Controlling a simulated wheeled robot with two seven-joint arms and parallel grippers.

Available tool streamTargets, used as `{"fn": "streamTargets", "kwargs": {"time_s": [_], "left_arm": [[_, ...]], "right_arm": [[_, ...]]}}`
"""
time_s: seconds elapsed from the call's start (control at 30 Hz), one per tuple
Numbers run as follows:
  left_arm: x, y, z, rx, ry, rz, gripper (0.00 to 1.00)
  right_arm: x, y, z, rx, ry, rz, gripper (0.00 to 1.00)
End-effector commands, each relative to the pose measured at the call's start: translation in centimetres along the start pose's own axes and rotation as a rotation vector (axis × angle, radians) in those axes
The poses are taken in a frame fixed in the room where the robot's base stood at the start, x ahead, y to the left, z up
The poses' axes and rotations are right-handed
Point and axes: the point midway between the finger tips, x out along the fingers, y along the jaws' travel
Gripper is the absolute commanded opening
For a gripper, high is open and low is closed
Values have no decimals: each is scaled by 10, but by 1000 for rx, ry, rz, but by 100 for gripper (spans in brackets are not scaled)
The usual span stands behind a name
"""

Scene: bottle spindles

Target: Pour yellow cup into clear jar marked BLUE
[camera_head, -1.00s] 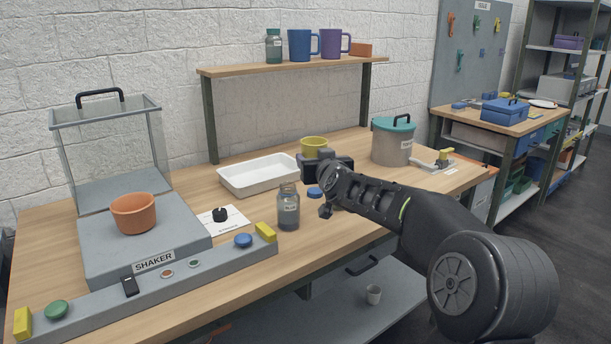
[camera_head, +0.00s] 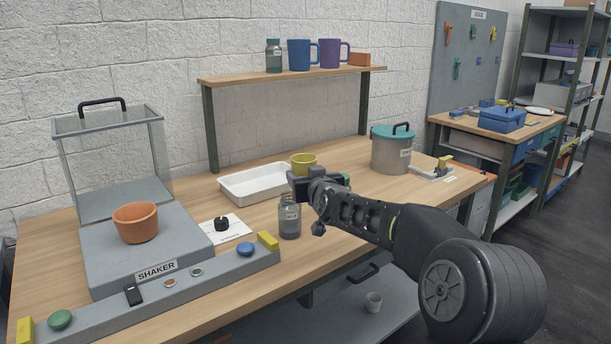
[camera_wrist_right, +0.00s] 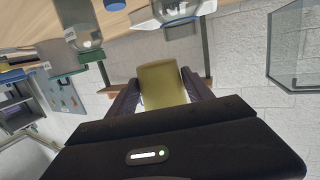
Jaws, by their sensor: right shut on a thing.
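The yellow cup (camera_head: 303,160) is held by my right gripper (camera_head: 300,184) above the bench, beyond and slightly above a clear jar (camera_head: 289,220). In the right wrist view the yellow cup (camera_wrist_right: 162,86) sits between the two fingers, which are shut on it. The cup looks close to upright; its contents are hidden. The open clear jar stands upright, with dark contents and a small label too small to read. My left gripper is not in view.
A white tray (camera_head: 232,190) lies behind the jar. A grey canister (camera_head: 390,155) with a teal lid stands right. The shaker (camera_head: 150,243) with an orange pot (camera_head: 136,221) is left. A lidded jar (camera_wrist_right: 82,30) and blue cap (camera_wrist_right: 115,4) show in the wrist view.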

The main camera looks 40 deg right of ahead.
Motion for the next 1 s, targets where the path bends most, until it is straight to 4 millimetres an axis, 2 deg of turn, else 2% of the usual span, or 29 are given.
{"fn": "streamTargets", "kwargs": {"time_s": [1.0], "left_arm": [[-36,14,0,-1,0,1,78]], "right_arm": [[-1,5,-7,-175,0,27,18]]}}
